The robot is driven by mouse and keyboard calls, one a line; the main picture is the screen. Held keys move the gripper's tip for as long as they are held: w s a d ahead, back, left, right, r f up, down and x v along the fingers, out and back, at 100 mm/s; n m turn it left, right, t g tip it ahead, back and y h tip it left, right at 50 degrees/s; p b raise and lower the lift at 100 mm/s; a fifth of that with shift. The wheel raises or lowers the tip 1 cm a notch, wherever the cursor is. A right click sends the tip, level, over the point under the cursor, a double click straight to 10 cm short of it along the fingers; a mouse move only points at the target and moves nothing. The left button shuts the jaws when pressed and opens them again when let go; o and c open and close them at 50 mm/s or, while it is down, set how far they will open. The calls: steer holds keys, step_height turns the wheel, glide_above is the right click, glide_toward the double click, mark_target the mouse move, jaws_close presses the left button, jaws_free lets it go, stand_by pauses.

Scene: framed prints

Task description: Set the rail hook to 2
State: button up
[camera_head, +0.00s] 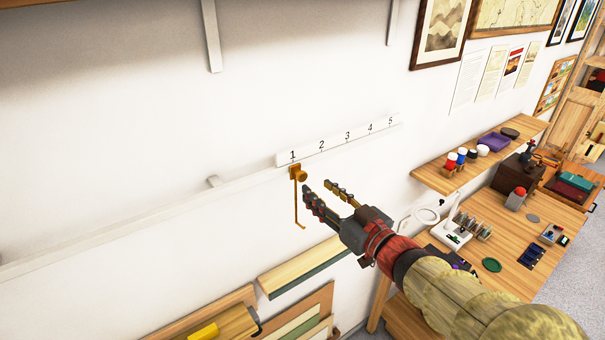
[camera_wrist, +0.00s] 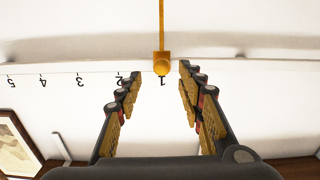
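The rail hook (camera_head: 296,174) is a brass slider with a round knob and a thin rod hanging down. It sits on the white wall rail (camera_head: 110,233), just under the mark 1 of the number strip (camera_head: 335,140). The mark 2 (camera_head: 321,145) is to its right in the head view. In the wrist view the picture is inverted, and the hook's knob (camera_wrist: 162,66) shows beyond and between my fingertips. My gripper (camera_head: 322,186) is open, with its fingers pointing at the hook. The fingers appear short of the knob, with nothing between them.
A wooden shelf (camera_head: 433,178) with small jars and a purple tray is on the right wall. Below it is a workbench (camera_head: 540,240) with tools. The wall around the hook is clear.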

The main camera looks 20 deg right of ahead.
mark_target(304, 177)
steer(key=x, duration=0.2)
steer(key=p+x, duration=0.1)
steer(key=x, duration=0.5)
steer(key=shift+s+a+r, duration=0.1)
steer(key=shift+a+r, duration=0.1)
steer(key=shift+r, duration=0.1)
steer(key=shift+c, duration=1)
steer(key=c, duration=0.8)
